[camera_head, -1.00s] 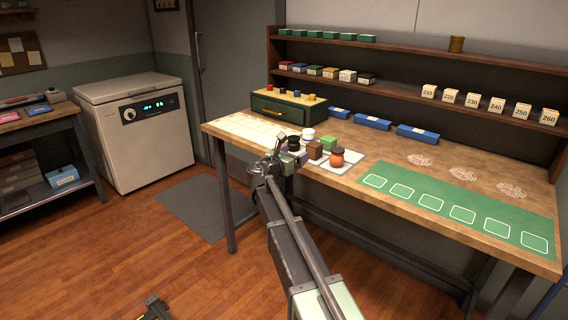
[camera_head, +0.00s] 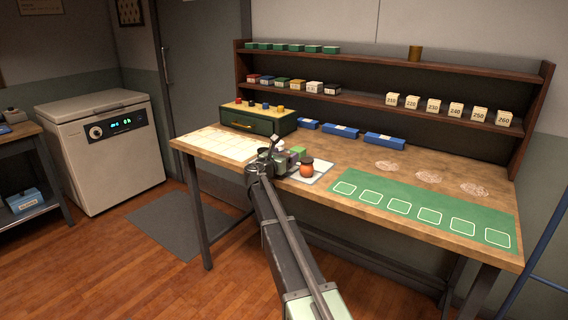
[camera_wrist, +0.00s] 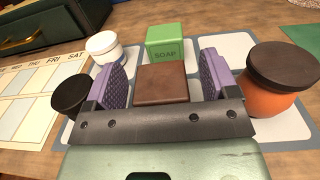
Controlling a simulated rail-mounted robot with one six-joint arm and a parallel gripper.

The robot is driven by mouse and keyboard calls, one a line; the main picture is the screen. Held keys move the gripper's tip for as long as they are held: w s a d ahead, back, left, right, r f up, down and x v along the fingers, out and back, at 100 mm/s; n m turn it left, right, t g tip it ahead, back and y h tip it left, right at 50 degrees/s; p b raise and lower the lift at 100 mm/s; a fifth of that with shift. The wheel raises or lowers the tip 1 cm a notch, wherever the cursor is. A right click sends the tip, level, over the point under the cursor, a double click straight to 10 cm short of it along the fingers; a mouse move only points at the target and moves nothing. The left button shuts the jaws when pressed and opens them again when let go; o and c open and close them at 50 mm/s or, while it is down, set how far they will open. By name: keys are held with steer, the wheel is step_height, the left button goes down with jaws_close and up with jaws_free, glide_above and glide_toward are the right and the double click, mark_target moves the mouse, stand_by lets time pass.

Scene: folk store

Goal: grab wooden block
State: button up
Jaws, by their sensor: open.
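The wooden block (camera_wrist: 161,84) is a brown cube in the wrist view. It sits on a light grey tray with panels (camera_wrist: 137,56), between the two purple pads of my gripper (camera_wrist: 162,82). My gripper is open, with its fingers on either side of the block; I cannot tell whether they touch it. In the head view my gripper (camera_head: 279,157) is over the tray (camera_head: 318,171), and my arm hides most of the block.
Around the block stand a green soap block (camera_wrist: 165,44), a white jar (camera_wrist: 104,47), a black-lidded jar (camera_wrist: 72,94) and an orange jar (camera_wrist: 279,79). A calendar sheet (camera_head: 219,143) lies left and a green mat (camera_head: 424,208) right. A drawer box (camera_head: 258,119) stands behind.

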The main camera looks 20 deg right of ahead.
steer(key=c, duration=1)
step_height(320, 180, up, 20)
steer(key=p, duration=2)
